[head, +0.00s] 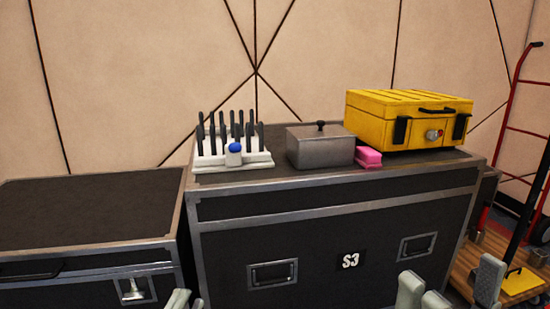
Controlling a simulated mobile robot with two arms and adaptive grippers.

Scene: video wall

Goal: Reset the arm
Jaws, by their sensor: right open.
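My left gripper (184,301) shows only as pale grey tips at the bottom edge, in front of the gap between the two black cases. Most of it is cut off, so I cannot tell its opening. My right gripper (449,282) is at the bottom right, in front of the right end of the S3 case (325,240). Its grey fingers stand apart with nothing seen between them. Its lower part is out of the picture.
The left case (90,210) has a bare top. A red hand truck (508,125) stands right.

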